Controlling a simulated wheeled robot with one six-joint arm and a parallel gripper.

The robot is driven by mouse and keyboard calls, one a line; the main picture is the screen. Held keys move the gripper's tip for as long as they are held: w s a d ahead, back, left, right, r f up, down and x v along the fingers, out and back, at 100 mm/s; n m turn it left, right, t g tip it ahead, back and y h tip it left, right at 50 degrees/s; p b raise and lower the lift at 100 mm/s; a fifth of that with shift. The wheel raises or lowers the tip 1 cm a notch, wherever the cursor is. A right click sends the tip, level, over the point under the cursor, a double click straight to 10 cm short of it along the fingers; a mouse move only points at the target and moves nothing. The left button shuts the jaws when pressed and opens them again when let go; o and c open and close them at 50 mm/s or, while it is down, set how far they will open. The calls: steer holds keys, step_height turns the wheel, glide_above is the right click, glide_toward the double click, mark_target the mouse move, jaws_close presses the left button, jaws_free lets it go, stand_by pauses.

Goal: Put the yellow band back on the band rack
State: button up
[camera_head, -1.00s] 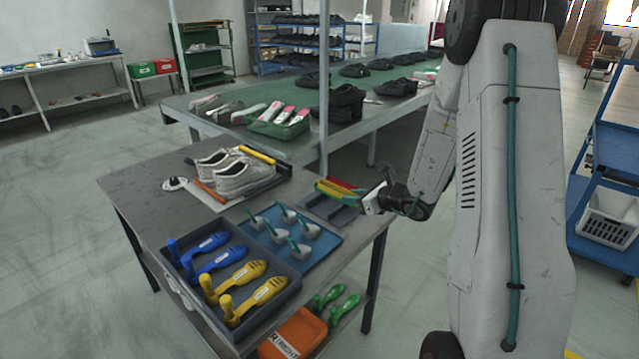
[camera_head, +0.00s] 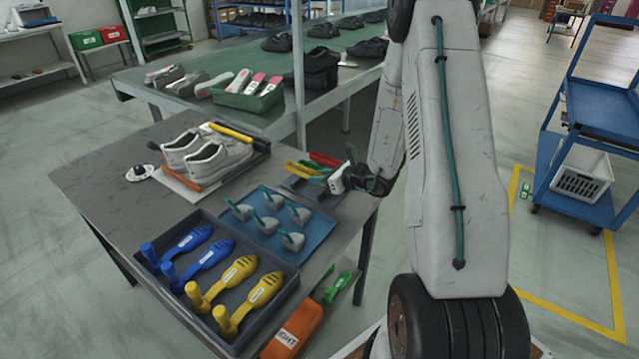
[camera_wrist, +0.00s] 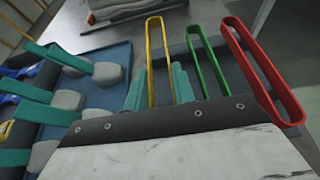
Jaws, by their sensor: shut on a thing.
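The yellow band (camera_wrist: 150,50) is a long narrow loop held between the teal fingers of my gripper (camera_wrist: 158,88). In the head view the yellow band (camera_head: 297,169) shows just left of the green band, with my gripper (camera_head: 325,178) at the table's right side. The band rack (camera_wrist: 206,62) is a dark grey-blue base. The green band (camera_wrist: 208,60) and the red band (camera_wrist: 262,70) stand at it, to the right of the yellow one. The yellow band is at the rack's left part; whether it touches the rack is unclear. The rack (camera_head: 318,196) is partly hidden in the head view.
A blue tray (camera_head: 262,240) with several grey, teal-handled tools lies left of the rack. A dark bin (camera_head: 237,337) holds blue and yellow tools. A pair of grey shoes (camera_head: 207,155) stands behind on the table. A metal post (camera_head: 299,90) rises behind the rack.

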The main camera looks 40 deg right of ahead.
steer(key=shift+f, duration=1.3)
steer(key=o, duration=1)
steer(key=shift+f, duration=0.1)
steer(key=shift+c, duration=0.2)
